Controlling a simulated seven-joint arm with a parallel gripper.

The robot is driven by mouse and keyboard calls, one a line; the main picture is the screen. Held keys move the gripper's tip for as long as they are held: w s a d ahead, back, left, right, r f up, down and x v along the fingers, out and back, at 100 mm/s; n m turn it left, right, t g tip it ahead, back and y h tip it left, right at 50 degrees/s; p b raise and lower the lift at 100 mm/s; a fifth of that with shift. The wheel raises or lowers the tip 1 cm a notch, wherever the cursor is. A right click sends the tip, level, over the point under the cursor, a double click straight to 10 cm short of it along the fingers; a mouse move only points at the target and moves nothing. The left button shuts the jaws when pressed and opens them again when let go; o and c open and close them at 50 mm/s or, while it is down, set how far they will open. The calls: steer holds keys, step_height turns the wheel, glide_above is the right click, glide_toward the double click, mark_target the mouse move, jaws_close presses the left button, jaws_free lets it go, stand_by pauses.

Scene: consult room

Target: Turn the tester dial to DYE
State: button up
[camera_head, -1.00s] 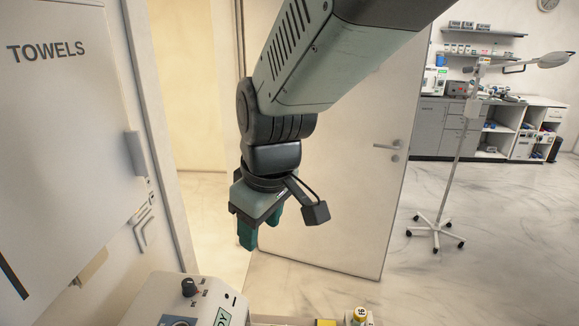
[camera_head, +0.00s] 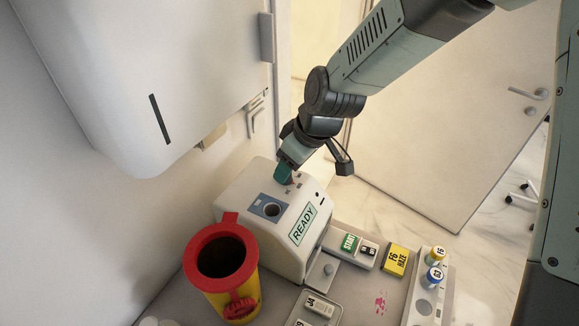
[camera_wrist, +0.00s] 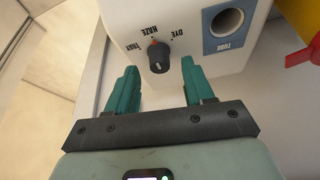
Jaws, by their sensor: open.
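The tester (camera_head: 240,200) is a white box with a green READY label and a blue-framed round TUBE opening. Its black dial (camera_wrist: 159,56) shows in the wrist view, with HAZE and DYE printed around it and a third label I cannot read surely. A red mark sits at the dial's edge near HAZE. My gripper (camera_wrist: 158,76) is open, its two green fingers on either side of the dial's line, tips close to the face. Whether they touch the dial is unclear. In the head view my gripper (camera_head: 285,174) is over the tester's far end and hides the dial.
A red and yellow bin (camera_head: 220,268) stands in front of the tester. A START box (camera_head: 352,249), a yellow F6 HAZE box (camera_head: 396,260) and a rack (camera_head: 427,295) with capped vials lie to the right. A towel dispenser (camera_head: 150,75) overhangs at left.

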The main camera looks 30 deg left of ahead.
steer(key=shift+x, duration=0.85)
steer(key=shift+c, duration=0.4)
jaws_close()
steer(key=shift+m, duration=0.3)
steer(key=m+t, duration=0.1)
steer(key=m, duration=0.1)
steer(key=m+t+h, duration=0.1)
steer(key=m, duration=0.2)
steer(key=shift+s+a+m, duration=0.1)
steer(key=shift+s+m, duration=0.15)
steer(key=shift+m, duration=0.05)
steer(key=m+h, duration=0.1)
steer(key=m, duration=0.1)
steer(key=m+t, duration=0.1)
steer(key=m, duration=0.2)
steer(key=shift+m+h, duration=0.3)
steer(key=shift+h, duration=0.1)
steer(key=shift+t, duration=0.3)
